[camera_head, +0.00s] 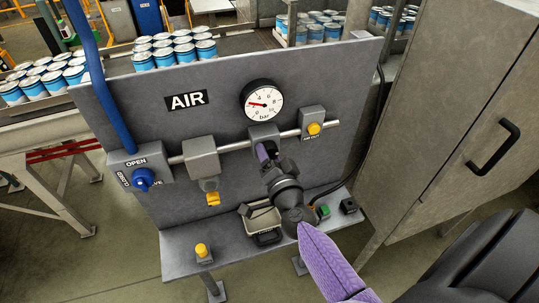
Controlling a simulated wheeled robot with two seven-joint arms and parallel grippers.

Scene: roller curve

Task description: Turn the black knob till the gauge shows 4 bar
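The round white gauge (262,99) is fixed on the upper part of the grey AIR panel (230,110). Its red needle points left and slightly up; the scale is too small to read surely. Below the gauge, a grey regulator block (263,131) sits on the silver pipe. My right gripper (265,150) reaches up from the lower right, its purple fingers at the underside of this block. The black knob is not clearly seen; fingers and gripper body cover that place. I cannot tell whether the fingers are closed on it. My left gripper is not in view.
A blue valve handle (144,178) is on the left by the OPEN label. Yellow parts (213,198) hang under the pipe. The shelf bears a yellow button (202,251), a small tray (262,222) and a green button (323,210). A grey cabinet (440,120) stands close right.

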